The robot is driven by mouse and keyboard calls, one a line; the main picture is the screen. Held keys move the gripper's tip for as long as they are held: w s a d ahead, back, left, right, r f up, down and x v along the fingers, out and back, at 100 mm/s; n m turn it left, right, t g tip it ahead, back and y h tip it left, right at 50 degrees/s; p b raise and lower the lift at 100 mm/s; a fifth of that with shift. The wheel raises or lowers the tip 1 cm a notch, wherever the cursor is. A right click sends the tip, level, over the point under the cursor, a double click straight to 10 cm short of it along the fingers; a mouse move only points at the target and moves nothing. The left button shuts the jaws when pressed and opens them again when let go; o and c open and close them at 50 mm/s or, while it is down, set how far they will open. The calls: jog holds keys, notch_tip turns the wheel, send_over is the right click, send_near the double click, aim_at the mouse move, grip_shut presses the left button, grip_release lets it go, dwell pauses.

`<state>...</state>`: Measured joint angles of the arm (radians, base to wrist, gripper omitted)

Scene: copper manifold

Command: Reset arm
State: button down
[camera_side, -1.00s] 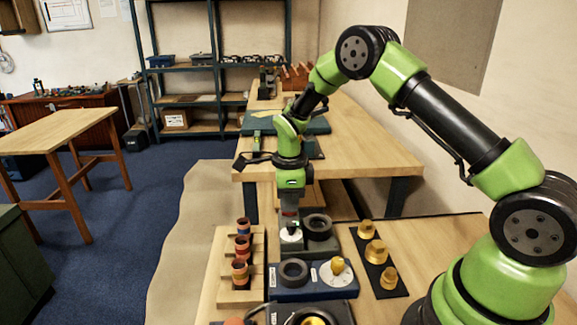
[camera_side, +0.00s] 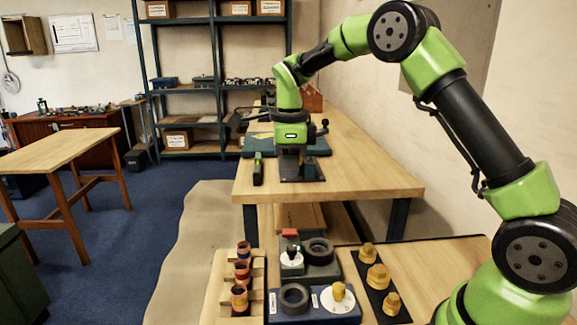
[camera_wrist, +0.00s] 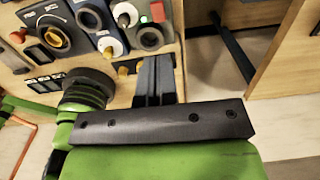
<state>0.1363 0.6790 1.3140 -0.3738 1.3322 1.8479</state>
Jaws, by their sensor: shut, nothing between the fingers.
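My gripper (camera_side: 299,172) hangs empty above and behind the work fixtures in the side view, with its dark end against the far bench. In the wrist view its two dark fingers (camera_wrist: 153,78) lie together, shut. Below it stands a grey fixture with a black ring (camera_side: 319,250), a white dial (camera_side: 292,262) and a red button (camera_side: 289,233). In front is a blue fixture (camera_side: 318,312) with a black ring and a yellow knob (camera_side: 338,292). The gripper is clear of both fixtures.
Copper-coloured fittings (camera_side: 242,272) stand in a wooden rack (camera_side: 223,277) on the left. Brass fittings (camera_side: 378,277) stand on a black mat (camera_side: 361,266) on the right. The far bench (camera_side: 375,178) lies behind, with a wall at right.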

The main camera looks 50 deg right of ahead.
dwell(0.3)
jog(key=s+a+r+n+t+y, duration=0.1)
jog(key=s+a+r+n+t, duration=0.15)
jog(key=s+r+n, duration=0.45)
jog(key=s+a+r+n+t, duration=0.2)
jog(key=s+a+r+n, duration=0.25)
jog(key=s+n, duration=0.45)
jog(key=s+f+n+t+y, duration=0.1)
jog(key=s+n+t, duration=0.1)
jog(key=s+n, duration=0.5)
jog(key=shift+a, duration=0.4)
